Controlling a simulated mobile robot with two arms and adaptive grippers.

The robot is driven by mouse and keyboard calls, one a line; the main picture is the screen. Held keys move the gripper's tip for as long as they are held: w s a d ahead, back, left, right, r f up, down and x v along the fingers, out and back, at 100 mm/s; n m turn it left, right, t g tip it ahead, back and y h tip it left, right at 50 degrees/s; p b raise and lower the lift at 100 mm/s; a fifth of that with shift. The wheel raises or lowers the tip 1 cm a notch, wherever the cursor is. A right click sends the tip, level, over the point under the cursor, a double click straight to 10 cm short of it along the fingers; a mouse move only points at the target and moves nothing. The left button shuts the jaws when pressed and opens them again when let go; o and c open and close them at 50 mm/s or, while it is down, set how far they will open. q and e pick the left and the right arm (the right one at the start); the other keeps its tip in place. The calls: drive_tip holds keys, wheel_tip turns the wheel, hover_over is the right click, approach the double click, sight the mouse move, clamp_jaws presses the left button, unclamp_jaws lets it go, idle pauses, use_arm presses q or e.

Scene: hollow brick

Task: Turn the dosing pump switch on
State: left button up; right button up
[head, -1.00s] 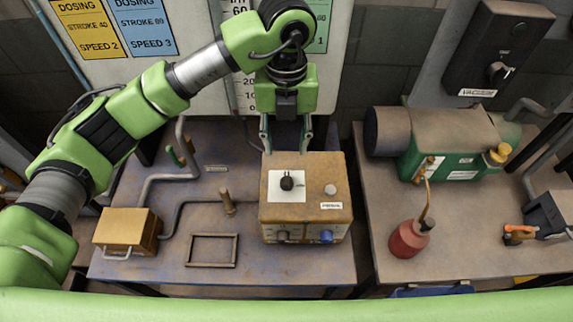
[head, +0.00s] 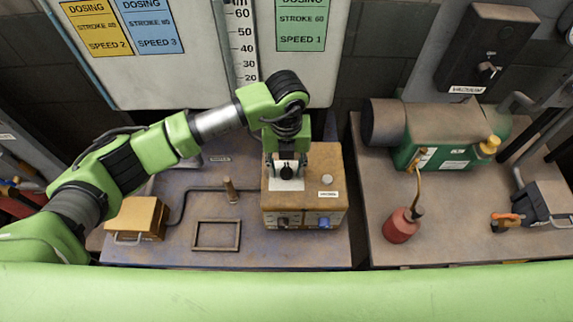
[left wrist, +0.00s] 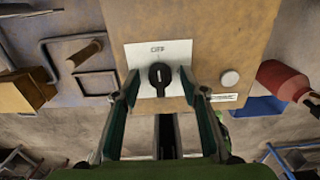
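The dosing pump (head: 331,168) is an orange-brown box on the left bench. A white plate (left wrist: 180,52) on its top carries a black rotary switch (left wrist: 160,76). The plate reads "OFF" above the switch, and the knob's white mark points toward that word. My left gripper (head: 287,172) is over the pump top at the switch. In the left wrist view its two fingers (left wrist: 160,88) are open, one on each side of the knob, with gaps between. The head view partly hides the switch behind the gripper. My right gripper is not in view.
The pump's front has a dark knob (head: 283,221) and a blue knob (head: 323,222). A round pale button (left wrist: 230,78) sits beside the plate. A brass box (head: 136,217), an upright peg (head: 229,190) and an empty frame (head: 216,235) are left of the pump. A red bottle (head: 401,226) stands on the right bench.

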use_arm(q)
drive_tip(key=c, duration=1.1)
drive_tip(key=shift+c, duration=0.2)
drive_tip(key=shift+f+m+b, duration=0.15)
drive_tip(key=shift+m+b, duration=0.25)
drive_tip(key=shift+b, duration=0.45)
drive_tip(key=m+b, duration=1.3)
drive_tip(key=b, duration=0.7)
drive_tip(key=shift+m, duration=0.4)
drive_tip(key=shift+r+m+b, duration=0.2)
drive_tip(key=shift+m+b, duration=1.35)
drive_tip(key=shift+m, duration=0.15)
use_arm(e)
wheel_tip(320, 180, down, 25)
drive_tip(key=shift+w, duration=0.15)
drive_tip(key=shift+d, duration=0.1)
use_arm(q)
drive_tip(key=o, duration=1)
drive_tip(key=shift+o, duration=0.7)
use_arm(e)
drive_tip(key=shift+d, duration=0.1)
